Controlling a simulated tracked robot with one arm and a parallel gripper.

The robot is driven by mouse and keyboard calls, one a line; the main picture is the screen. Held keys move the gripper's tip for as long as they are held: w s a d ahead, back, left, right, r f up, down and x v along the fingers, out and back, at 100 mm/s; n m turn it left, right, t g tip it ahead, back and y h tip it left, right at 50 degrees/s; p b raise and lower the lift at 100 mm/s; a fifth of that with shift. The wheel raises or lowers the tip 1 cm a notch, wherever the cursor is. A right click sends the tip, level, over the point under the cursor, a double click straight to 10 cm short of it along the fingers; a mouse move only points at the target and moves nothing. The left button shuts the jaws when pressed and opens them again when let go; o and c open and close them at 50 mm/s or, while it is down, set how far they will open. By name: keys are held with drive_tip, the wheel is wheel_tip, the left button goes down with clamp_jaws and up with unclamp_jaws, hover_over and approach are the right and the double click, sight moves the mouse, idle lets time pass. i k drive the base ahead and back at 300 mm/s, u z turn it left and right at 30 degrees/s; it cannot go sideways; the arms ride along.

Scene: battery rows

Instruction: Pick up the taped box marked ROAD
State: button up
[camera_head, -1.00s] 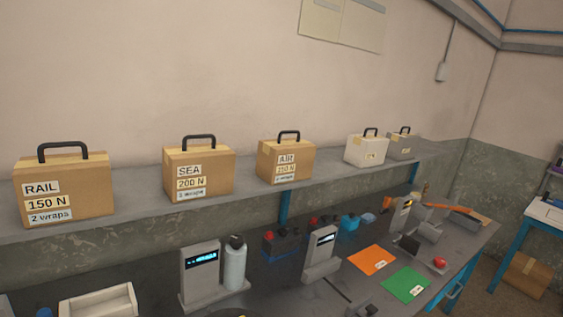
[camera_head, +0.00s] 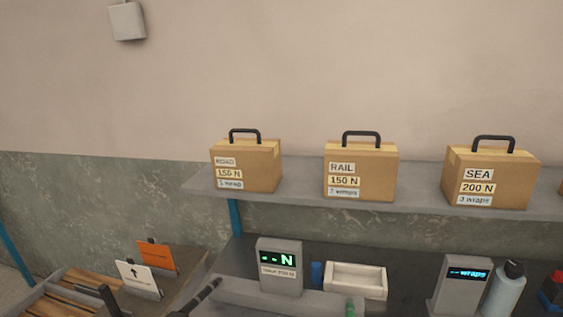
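The taped box marked ROAD (camera_head: 262,172) stands upright at the left end of the grey shelf (camera_head: 300,201). It is brown cardboard with a black handle on top and pale tape. Its labels read ROAD, 150 N and 1 wrap. My gripper is not in view, so its state and its place relative to the box do not show.
The RAIL box (camera_head: 376,172) and SEA box (camera_head: 512,178) stand to the right on the shelf, with gaps between. Below are a grey display unit (camera_head: 279,265), a white tray (camera_head: 356,280), a wraps display (camera_head: 462,285) and a bottle (camera_head: 505,288).

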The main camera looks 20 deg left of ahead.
sight(249, 164)
drive_tip(key=k, duration=0.6)
drive_tip(key=u, duration=0.3)
drive_tip(key=i, duration=2)
drive_tip(key=z, duration=0.75)
